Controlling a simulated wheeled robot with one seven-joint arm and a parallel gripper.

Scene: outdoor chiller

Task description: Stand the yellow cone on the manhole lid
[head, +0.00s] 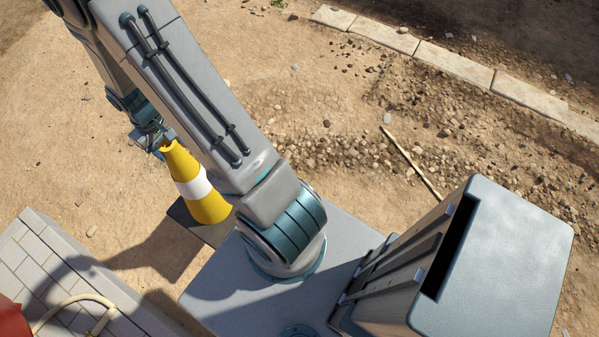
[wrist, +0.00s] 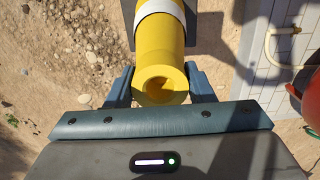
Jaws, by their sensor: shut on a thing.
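The yellow cone (head: 210,208) has a white band and a dark, flat square base (head: 187,222). My gripper (head: 160,138) is shut on the cone near its narrow top, and the base hangs below. In the wrist view the cone's open tip (wrist: 160,86) sits between the two fingers of my gripper (wrist: 160,84), with the white band beyond it. The cone appears held above the ground, beside my base, with a shadow on the dirt to its lower left. I cannot make out the manhole lid in either view.
Stone edging (head: 455,62) runs across the top right. Bare dirt (head: 60,130) at the left looks open.

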